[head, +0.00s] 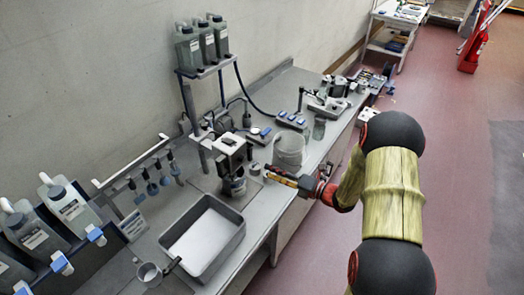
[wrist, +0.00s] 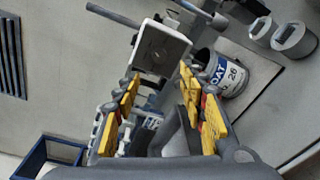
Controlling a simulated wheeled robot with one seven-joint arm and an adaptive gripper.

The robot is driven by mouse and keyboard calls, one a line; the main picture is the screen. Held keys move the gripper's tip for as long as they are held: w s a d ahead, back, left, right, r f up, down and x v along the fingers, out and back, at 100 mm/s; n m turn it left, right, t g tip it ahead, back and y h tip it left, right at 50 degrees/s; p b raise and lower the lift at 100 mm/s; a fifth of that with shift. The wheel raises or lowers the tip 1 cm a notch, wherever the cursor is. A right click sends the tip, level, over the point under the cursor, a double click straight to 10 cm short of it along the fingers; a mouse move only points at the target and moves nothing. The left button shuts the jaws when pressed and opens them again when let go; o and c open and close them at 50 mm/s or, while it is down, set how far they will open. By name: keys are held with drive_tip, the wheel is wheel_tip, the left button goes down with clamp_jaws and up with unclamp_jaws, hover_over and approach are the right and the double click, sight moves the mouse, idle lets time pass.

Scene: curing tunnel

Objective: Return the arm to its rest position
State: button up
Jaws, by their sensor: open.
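My arm (head: 393,185) reaches in from the right over the bench's front edge. My gripper (head: 283,176) is over the bench, beside the square-topped machine (head: 231,148). In the wrist view my gripper (wrist: 158,90) shows its yellow-padded fingers spread apart, with nothing held between them. A can with a white and blue label (wrist: 229,76) stands just right of the fingers in the wrist view, apart from them.
A clear beaker (head: 290,150) stands close behind my gripper. A grey tray (head: 238,238) and a small cup (head: 149,272) are nearer. Bottles (head: 188,50) sit on a raised shelf. The red floor (head: 455,150) right of my arm is clear.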

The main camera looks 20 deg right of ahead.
drive_tip(key=s+a+f+n+g+b, duration=0.15)
drive_tip(key=s+a+n+g, duration=0.4)
drive_tip(key=s+n, duration=0.55)
drive_tip(key=s+a+f+n+g+b, duration=0.15)
drive_tip(key=s+a+n+g, duration=0.25)
drive_tip(key=s+n+g, duration=0.5)
drive_tip(key=s+d+r+n+t+h+b, duration=0.1)
drive_tip(key=s+d+r+n+h+b, duration=0.3)
drive_tip(key=n, duration=0.5)
drive_tip(key=s+d+r+n+t+h+b, duration=0.1)
drive_tip(key=s+n+h, duration=0.45)
drive_tip(key=n, duration=0.25)
drive_tip(key=s+a+r+n+t+h+b, duration=0.1)
drive_tip(key=s+a+r+n+t+b, duration=0.1)
drive_tip(key=r+b, duration=0.4)
drive_tip(key=shift+a+r+n+t, duration=0.25)
drive_tip(key=shift+a+n+t, duration=0.35)
drive_tip(key=shift+n+t, duration=0.6)
